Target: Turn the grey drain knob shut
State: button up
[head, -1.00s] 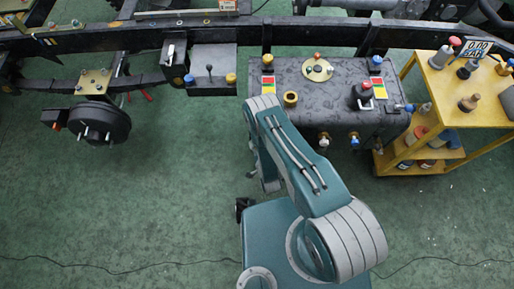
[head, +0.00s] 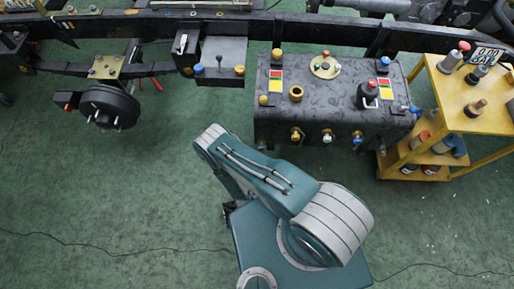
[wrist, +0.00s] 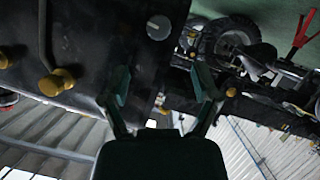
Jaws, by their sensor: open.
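In the wrist view a round grey knob (wrist: 158,27) sits on the black tank's dark face, at the top of the picture. My gripper (wrist: 162,88) is open and empty, its two fingers spread below the knob in the picture and apart from it. The black tank (head: 330,95) stands ahead in the head view. A pale valve (head: 327,136) shows on its front between a yellow one and a blue one; I cannot tell whether any of these is the grey knob. My gripper is hidden in the head view, beneath my arm.
Yellow fittings (wrist: 57,82) and a pipe are at the left in the wrist view. A wheel (wrist: 228,38) and chassis parts lie at the right. In the head view a yellow cart (head: 465,100) with bottles stands right of the tank.

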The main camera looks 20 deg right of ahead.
aim_at(260, 149)
jog(key=x, duration=1)
jog(key=shift+r, duration=0.1)
grip_shut()
